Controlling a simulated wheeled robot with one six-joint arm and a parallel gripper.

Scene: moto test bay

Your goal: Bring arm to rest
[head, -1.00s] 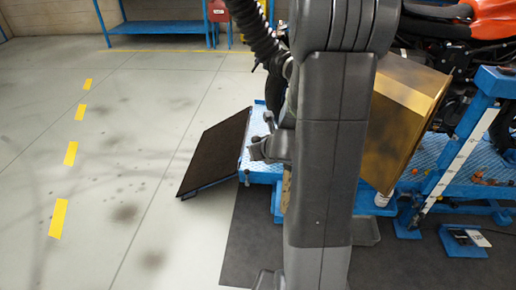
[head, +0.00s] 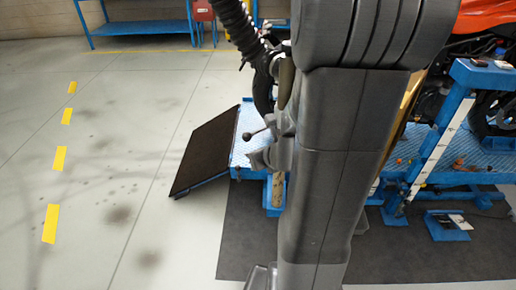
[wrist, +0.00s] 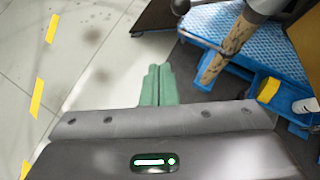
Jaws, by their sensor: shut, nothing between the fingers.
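My gripper (wrist: 158,84) shows in the wrist view with its two green fingers shut side by side and nothing between them. The fingers point away over the floor, left of the blue lift platform, and look clear of it. In the head view my dark grey arm stands large in front of the lift and hides part of it. I cannot make out the fingers in that view.
The blue lift platform (head: 245,150) has a dark ramp (head: 208,150) at its left end. A worn wooden handle (wrist: 228,48) and a yellow item (wrist: 268,90) are near its edge. An orange motorcycle (head: 490,22) stands at right. The left floor is clear.

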